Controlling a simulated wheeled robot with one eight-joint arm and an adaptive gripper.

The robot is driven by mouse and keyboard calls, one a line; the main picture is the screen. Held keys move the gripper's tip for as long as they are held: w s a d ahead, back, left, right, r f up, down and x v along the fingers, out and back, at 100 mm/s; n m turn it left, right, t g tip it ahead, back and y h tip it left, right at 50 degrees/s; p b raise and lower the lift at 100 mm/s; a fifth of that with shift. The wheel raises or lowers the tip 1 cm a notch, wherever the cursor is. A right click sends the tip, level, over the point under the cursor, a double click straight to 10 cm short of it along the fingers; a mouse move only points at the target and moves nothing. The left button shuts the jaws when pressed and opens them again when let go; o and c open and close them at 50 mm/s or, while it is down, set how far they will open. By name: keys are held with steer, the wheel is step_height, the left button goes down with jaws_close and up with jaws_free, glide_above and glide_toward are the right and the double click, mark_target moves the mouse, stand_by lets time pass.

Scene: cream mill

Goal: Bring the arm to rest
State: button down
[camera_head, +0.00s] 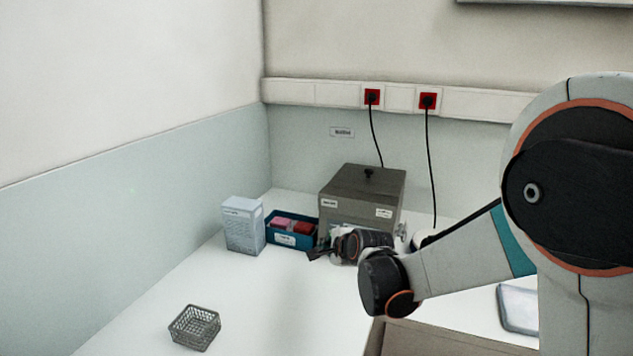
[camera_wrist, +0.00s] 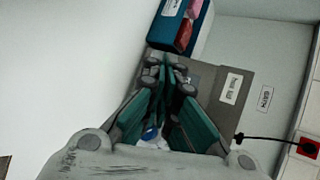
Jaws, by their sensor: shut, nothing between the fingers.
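My gripper (camera_head: 318,254) is at the end of my arm, low over the white table, in front of the grey box-shaped mill and close to the blue bin in the head view. In the wrist view my gripper (camera_wrist: 164,68) has its two fingers together with nothing between them. The grey mill (camera_head: 360,190) has a black knob on its lid and white labels; its side also shows in the wrist view (camera_wrist: 232,108), beyond the fingers. My arm reaches in from the right and hides the mill's lower front.
A blue bin (camera_head: 292,243) with red and pink items stands left of the mill, beside a white carton (camera_head: 243,226). A wire basket (camera_head: 194,328) is at the front left. A pale tray (camera_head: 517,308) lies at the right. The table's middle left is clear. Cables hang from red sockets.

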steer(key=s+d+r+n+g+h, duration=0.1)
steer(key=s+d+r+n, duration=0.35)
steer(key=s, duration=0.45)
steer(key=s+d+r+n+g+h, duration=0.1)
steer(key=s+d+r+n, duration=0.35)
steer(key=s, duration=0.45)
steer(key=s+d+f+n+h, duration=0.1)
steer(key=s+d+n, duration=0.2)
steer(key=s, duration=0.6)
steer(key=s+d+f+n+g, duration=0.1)
steer(key=s+d+f+n, duration=0.1)
steer(key=s, duration=0.7)
steer(key=d+n, duration=0.1)
steer(key=n, duration=0.1)
steer(key=shift+d+n+g+h, duration=0.2)
steer(key=shift+n+g+h, duration=0.1)
steer(key=shift+n+h, duration=0.1)
steer(key=shift+f, duration=0.1)
